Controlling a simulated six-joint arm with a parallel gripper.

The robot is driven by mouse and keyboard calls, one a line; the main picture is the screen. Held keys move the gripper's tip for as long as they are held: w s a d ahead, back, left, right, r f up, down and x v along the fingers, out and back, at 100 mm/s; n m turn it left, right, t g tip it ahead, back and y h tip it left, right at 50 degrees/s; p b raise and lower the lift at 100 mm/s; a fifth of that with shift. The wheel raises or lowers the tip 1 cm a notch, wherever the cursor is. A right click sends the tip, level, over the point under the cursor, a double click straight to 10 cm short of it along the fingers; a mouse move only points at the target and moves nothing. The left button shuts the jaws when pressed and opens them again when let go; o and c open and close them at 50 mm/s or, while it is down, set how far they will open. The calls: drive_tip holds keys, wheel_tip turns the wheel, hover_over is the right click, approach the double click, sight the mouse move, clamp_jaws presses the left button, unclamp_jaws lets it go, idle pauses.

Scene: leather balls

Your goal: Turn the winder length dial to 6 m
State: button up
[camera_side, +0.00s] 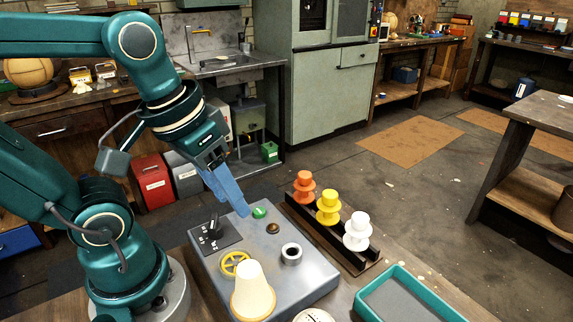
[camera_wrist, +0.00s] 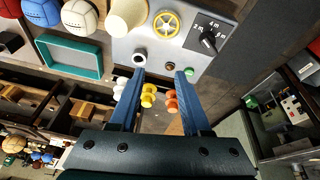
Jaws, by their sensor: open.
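The winder length dial (camera_side: 213,229) is a black knob on a dark plate at the left of the grey winder box (camera_side: 308,268). In the wrist view the dial (camera_wrist: 208,39) is at the upper right, with white metre marks around it. The marks are small, and I cannot tell for sure which one the knob points to. My gripper (camera_side: 242,211) has blue fingers and is over the back edge of the box, to the right of the dial. In the wrist view my gripper (camera_wrist: 160,73) is open with nothing held; the dial lies outside its fingers.
The box top also carries a green button (camera_side: 259,212), a brown button (camera_side: 273,228), a metal ring (camera_side: 291,253), a yellow handwheel (camera_side: 235,262) and a cream cone (camera_side: 253,292). Orange, yellow and white spools (camera_side: 328,207) stand behind. A teal tray (camera_side: 408,296) is at the right.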

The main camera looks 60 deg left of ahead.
drive_tip(key=w+a+f+n+g+h, duration=0.1)
drive_tip(key=w+a+f+n+g, duration=0.1)
drive_tip(key=a+n+g, duration=0.35)
drive_tip(key=n+h, duration=0.3)
drive_tip(key=n, duration=0.1)
hover_over(213, 219)
drive_tip(key=w+a, duration=0.2)
wheel_tip(213, 219, down, 2)
drive_tip(key=shift+s+f+g, duration=0.25)
drive_tip(key=shift+s+f, duration=0.15)
drive_tip(key=shift+f, duration=0.2)
drive_tip(key=shift+x, duration=2.25)
clamp_jaws()
